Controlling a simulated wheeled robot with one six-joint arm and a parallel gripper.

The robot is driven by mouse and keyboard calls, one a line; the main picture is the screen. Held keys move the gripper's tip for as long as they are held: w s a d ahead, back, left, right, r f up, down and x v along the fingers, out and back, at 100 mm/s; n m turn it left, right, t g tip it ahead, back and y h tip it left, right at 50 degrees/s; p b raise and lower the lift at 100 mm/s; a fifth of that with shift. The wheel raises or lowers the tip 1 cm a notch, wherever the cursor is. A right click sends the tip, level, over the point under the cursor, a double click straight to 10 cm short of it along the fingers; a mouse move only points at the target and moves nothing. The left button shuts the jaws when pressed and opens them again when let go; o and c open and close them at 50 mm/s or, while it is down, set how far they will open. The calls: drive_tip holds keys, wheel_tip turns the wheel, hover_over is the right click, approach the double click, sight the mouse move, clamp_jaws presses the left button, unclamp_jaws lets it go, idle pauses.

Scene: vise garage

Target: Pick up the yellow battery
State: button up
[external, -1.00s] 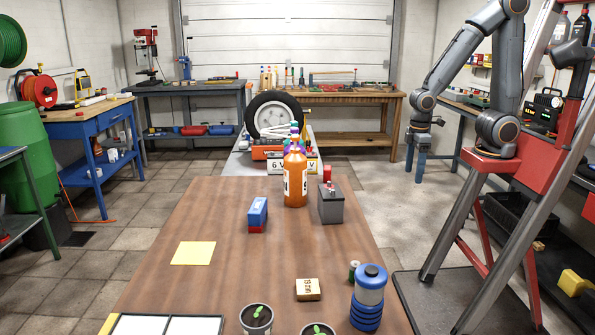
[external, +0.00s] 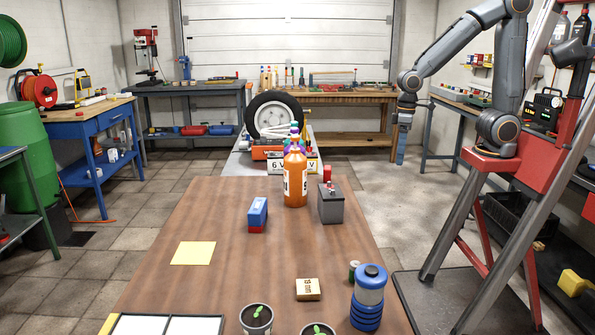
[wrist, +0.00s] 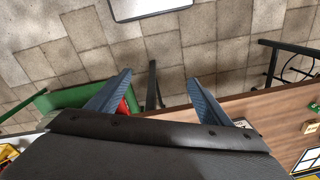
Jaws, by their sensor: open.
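I cannot clearly make out a yellow battery in either view. A dark grey battery-shaped box (external: 330,208) with terminals on top stands on the brown table (external: 225,285), right of an orange bottle (external: 295,178). A white label reading "6 V" (external: 280,165) shows behind the bottle, and the bottle partly hides it. My gripper (external: 400,158) hangs fingers-down in the air, beyond the table's right side and well apart from the things on it. In the wrist view my gripper (wrist: 161,78) has its two blue fingers spread, with nothing between them.
A wheel (external: 275,117) stands behind. The table's middle is fairly clear.

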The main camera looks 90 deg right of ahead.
drive_tip(key=w+d+r+m+t, duration=0.1)
drive_tip(key=w+d+m, duration=0.3)
drive_tip(key=w+m, duration=0.15)
drive_tip(key=w+d+m, duration=0.4)
drive_tip(key=w, duration=0.3)
drive_tip(key=m+t+p, duration=0.2)
drive_tip(key=m+t, duration=0.1)
drive_tip(key=m, duration=2)
hover_over(308, 154)
wheel_tip(308, 154, down, 2)
drive_tip(key=shift+n, duration=0.25)
drive_tip(key=f, duration=0.6)
drive_tip(key=s+f, duration=0.1)
drive_tip(key=f, duration=0.3)
drive_tip(key=shift+a, duration=0.1)
drive_tip(key=shift+p+x, duration=1.1)
drive_tip(key=shift+x, duration=2.8)
drive_tip(key=shift+w, duration=0.2)
drive_tip(key=c, duration=1.8)
drive_tip(key=shift+r, duration=0.15)
clamp_jaws()
